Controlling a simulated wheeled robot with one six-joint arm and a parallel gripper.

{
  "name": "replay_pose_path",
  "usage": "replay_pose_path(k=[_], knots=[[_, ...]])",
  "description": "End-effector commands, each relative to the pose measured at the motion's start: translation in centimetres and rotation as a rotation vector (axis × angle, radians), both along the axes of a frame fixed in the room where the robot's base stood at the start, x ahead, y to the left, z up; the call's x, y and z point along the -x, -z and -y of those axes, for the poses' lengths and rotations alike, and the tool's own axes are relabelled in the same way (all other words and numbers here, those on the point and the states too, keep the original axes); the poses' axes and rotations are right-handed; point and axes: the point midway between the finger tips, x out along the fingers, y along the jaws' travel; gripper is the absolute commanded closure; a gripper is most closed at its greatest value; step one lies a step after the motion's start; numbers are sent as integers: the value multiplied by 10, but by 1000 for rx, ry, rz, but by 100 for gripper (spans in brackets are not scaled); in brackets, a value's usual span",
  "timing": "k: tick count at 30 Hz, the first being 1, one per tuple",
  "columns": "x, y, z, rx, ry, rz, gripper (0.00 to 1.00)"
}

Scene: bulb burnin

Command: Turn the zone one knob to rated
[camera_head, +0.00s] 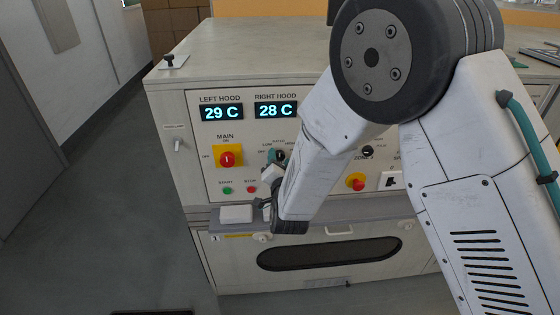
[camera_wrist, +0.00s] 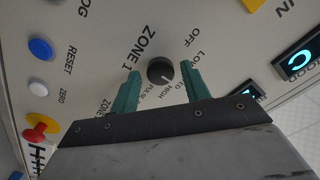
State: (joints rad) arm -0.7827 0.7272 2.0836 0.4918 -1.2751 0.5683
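The zone one knob (camera_wrist: 160,71) is a small dark round knob on the pale panel, with ZONE 1, OFF, LOW, HIGH and PULSE lettering around it. The RATED lettering is partly covered by a finger. My gripper (camera_wrist: 161,67) is open, with one teal finger on each side of the knob. Gaps show between fingers and knob, and I cannot tell how deep the tips reach. The pointer setting is too small to read surely. In the head view my gripper (camera_head: 276,160) is at the panel and covers most of this knob.
The red main switch (camera_head: 228,158) on its yellow plate is left of my gripper, above a green start button (camera_head: 227,190) and red stop button (camera_head: 252,189). A red emergency knob (camera_head: 356,181) is at right. The displays (camera_head: 222,112) read 29 C and 28 C. A ledge (camera_head: 340,230) juts out below.

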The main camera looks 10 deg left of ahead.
Motion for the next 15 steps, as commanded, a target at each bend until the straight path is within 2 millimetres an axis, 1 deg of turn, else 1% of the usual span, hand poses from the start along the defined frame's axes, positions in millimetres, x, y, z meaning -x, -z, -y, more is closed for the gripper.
replay_pose_path(k=[8, 10, 13, 15], knots=[[0, -1, 0, 0, 0, 1, 48], [3, 0, 0, 0, -1, 1, 48], [13, -1, 3, 0, -3, 1, 48], [24, -1, 6, 1, -3, 0, 48]])
